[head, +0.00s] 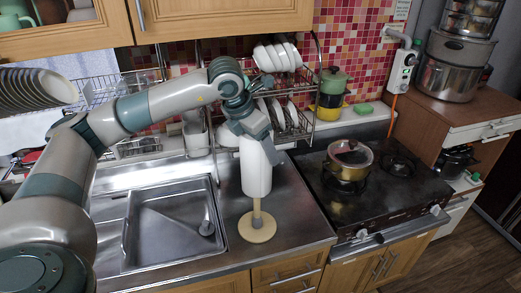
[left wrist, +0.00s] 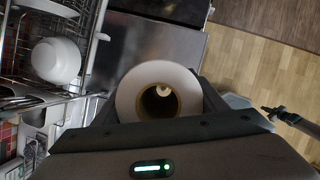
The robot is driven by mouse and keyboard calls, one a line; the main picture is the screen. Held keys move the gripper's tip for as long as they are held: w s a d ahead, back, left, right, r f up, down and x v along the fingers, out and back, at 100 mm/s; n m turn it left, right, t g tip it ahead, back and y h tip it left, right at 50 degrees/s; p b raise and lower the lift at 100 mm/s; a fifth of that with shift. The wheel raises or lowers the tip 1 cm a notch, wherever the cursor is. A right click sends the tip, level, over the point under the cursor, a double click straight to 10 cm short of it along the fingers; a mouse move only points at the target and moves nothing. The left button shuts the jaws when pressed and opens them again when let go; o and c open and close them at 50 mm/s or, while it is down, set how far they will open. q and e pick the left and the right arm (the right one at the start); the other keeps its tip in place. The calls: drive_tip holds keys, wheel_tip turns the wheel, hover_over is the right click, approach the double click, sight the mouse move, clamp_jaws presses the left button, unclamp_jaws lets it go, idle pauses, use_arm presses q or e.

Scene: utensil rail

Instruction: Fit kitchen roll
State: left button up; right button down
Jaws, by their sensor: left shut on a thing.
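A white kitchen roll (head: 256,170) stands upright in my left gripper (head: 256,138), which is shut on its upper part. Below it on the steel counter is a holder with a round pale wooden base (head: 257,230) and a post (head: 256,207). The roll's lower end is above the base, with the lower post showing between them. In the left wrist view the roll (left wrist: 126,98) is seen end-on between the fingers of my left gripper (left wrist: 158,98). A pale round tip (left wrist: 163,90) shows inside its brown core, off centre. How far the post is inside is hidden. My right gripper is not seen.
A steel sink (head: 170,225) lies left of the holder. The stove (head: 385,185) with a gold pot (head: 348,160) is to the right. A dish rack (head: 300,115) with plates and bowls stands behind the roll. Wooden cupboards (head: 220,18) hang above my arm.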

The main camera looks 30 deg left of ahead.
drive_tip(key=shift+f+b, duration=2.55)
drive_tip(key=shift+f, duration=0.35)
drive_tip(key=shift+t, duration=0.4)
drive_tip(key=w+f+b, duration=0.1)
drive_tip(key=b, duration=0.1)
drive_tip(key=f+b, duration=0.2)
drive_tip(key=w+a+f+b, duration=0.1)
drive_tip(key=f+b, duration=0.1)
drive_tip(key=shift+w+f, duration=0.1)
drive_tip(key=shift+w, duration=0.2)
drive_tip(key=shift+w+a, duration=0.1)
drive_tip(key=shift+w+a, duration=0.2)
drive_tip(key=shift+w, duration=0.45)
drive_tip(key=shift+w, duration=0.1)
